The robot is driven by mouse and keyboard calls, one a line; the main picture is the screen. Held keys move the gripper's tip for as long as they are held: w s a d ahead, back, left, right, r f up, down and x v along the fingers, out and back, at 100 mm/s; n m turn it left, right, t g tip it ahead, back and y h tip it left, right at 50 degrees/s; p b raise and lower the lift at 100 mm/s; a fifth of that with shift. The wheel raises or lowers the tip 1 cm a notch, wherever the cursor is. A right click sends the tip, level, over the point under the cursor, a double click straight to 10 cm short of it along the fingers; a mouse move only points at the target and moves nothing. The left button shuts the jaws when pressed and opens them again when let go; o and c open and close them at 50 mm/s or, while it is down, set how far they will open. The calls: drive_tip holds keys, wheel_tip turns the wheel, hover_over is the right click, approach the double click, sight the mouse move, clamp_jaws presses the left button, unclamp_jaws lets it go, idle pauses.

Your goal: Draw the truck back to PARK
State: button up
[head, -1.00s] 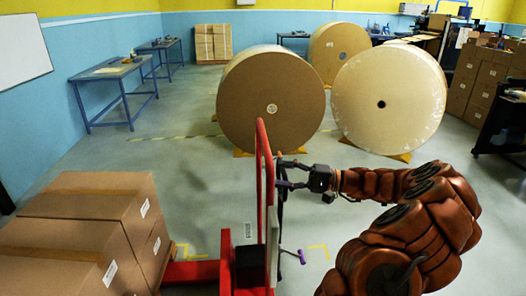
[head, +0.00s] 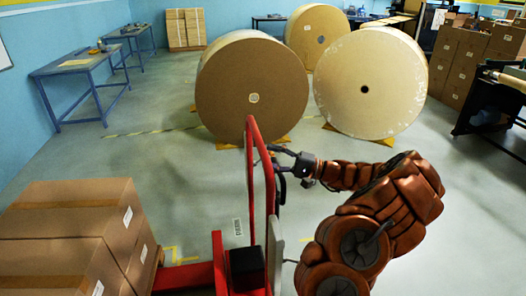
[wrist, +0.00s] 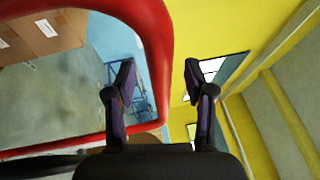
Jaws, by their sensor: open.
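The red hand truck stands at the lower middle of the head view, with its tall looped handle (head: 250,150) upright and its red base (head: 185,277) reaching left toward the boxes. A dark block sits at the foot of the handle. My gripper (head: 273,160) is open beside the upper right of the handle. In the wrist view, one upright of the red handle (wrist: 157,55) shows between the two spread fingers of my gripper (wrist: 158,82). I cannot tell whether either finger touches it. Yellow corner marks (head: 178,258) lie on the floor by the truck, partly hidden; no PARK lettering is readable.
Stacked cartons (head: 75,215) stand at the lower left by the truck base. A brown roll (head: 252,92) and a paler roll (head: 370,85) stand beyond the handle. A blue table (head: 78,70) is at the left wall. Floor between table and truck is clear.

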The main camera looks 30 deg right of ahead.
drive_tip(key=shift+p+x, duration=0.35)
drive_tip(key=shift+x, duration=1.1)
clamp_jaws()
